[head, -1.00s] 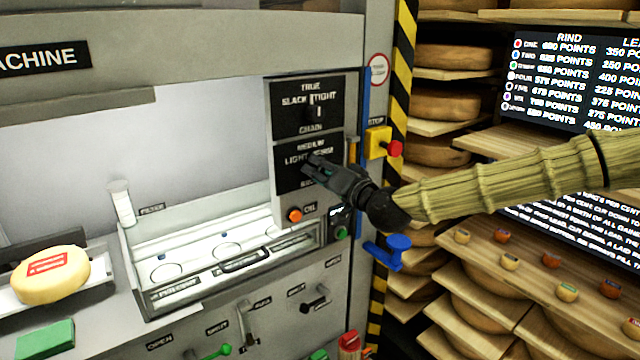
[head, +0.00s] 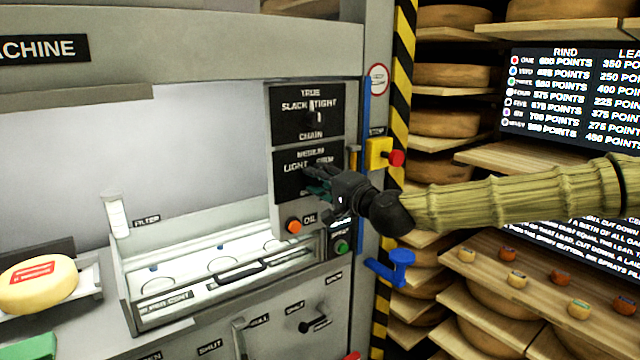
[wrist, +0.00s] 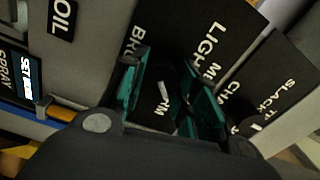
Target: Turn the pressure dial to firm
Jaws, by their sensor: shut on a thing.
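The pressure dial is on a black panel (head: 292,160) lettered LIGHT and MEDIUM, low on the grey control box. My gripper (head: 312,182) reaches it from the right and covers the dial in the head view. In the wrist view the dark dial (wrist: 165,92) with a white pointer mark sits between the green-padded fingers of my gripper (wrist: 168,95), which are shut on it. The letters "RM" show close beside the pointer mark, with the rest of that word hidden. Which end of the mark points is hard to tell.
Above is the chain dial (head: 315,118), marked SLACK and TIGHT. An orange OIL button (head: 294,225) lies just below my gripper. A yellow stop box with a red button (head: 394,158) and a blue handle (head: 400,258) stand close to my arm.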

